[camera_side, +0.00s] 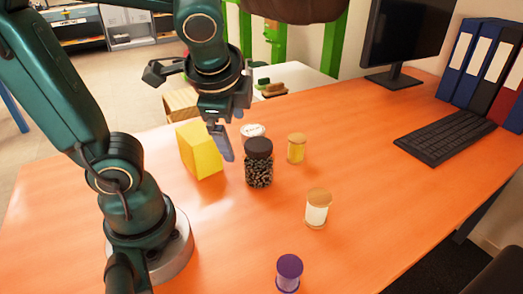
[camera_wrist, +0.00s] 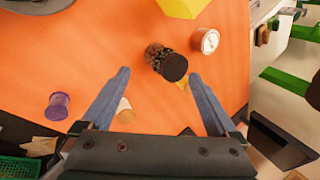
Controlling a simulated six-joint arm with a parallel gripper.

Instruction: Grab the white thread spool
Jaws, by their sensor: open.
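The white thread spool (camera_side: 317,212) stands upright on the orange table, right of and nearer than the dark-lidded jar in the side view. It has tan wooden ends. In the wrist view the white spool (camera_wrist: 125,115) shows just inside the left finger, close to the gripper's body and partly covered. My gripper (camera_side: 226,143) is open and empty above the table, near the yellow box and the jar, to the left of and behind the spool. In the wrist view the fingers of my gripper (camera_wrist: 159,74) are spread wide, with the jar between and beyond their tips.
A jar of dark beans (camera_side: 259,168), a yellow box (camera_side: 199,152), a yellow spool (camera_side: 296,149) and a white round object (camera_side: 252,130) stand close together. A purple spool (camera_side: 289,272) is at the front. A keyboard (camera_side: 446,137) lies right. Table around the white spool is clear.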

